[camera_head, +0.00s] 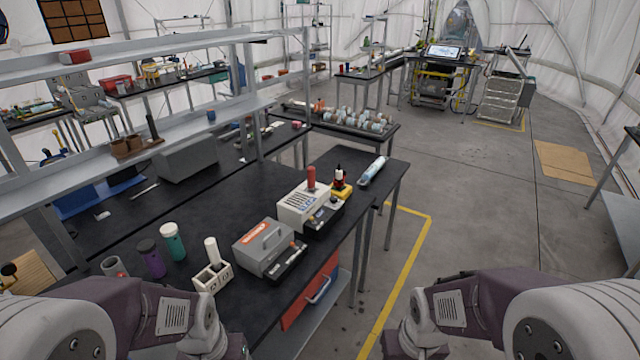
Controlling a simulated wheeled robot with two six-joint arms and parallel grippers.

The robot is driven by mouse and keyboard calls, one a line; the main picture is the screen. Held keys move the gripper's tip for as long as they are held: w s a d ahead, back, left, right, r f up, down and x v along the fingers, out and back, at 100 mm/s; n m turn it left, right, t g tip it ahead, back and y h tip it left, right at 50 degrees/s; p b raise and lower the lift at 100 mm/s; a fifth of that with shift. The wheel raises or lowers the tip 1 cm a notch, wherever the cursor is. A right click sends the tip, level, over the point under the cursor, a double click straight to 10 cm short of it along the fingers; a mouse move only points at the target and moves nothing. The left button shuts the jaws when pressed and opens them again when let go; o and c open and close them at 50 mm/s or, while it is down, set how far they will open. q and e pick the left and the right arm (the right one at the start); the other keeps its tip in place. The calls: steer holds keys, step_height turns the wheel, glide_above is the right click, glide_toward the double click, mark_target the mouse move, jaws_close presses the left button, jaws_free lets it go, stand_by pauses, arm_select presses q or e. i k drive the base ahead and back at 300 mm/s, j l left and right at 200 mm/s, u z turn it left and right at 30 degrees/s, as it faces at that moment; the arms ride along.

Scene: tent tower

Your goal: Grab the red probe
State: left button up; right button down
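A red cylinder, which looks like the red probe (311,177), stands upright at the back of a white box-shaped device (300,204) on the black workbench (225,211). Its lower end is hidden by or inside the device. My two arms come in from the bottom left and bottom right corners, and both stay in front of the bench, away from the probe. The fingers of both grippers are out of the picture, so their state does not show.
A dark bottle with a red label (339,178) stands close right of the probe. A metal shelf (120,170) overhangs the bench's left side. Floor (480,210) is clear at right.

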mark_target(311, 170)
steer(key=i+l+u, duration=0.1)
steer(key=i+l, duration=0.2)
steer(key=i+l+u, duration=0.15)
steer(key=i+l, duration=0.2)
steer(key=i+l+u, duration=0.1)
steer(key=i+l, duration=0.3)
steer(key=i+l+u, duration=0.1)
steer(key=i+l, duration=0.2)
steer(key=i+l+u, duration=0.1)
steer(key=i+l, duration=0.2)
steer(key=l, duration=0.2)
steer(key=i+l+u, duration=0.15)
steer(key=i+l, duration=0.15)
steer(key=l, duration=0.15)
steer(key=i+l+u, duration=0.1)
steer(key=i+l, duration=0.15)
steer(key=l, duration=0.25)
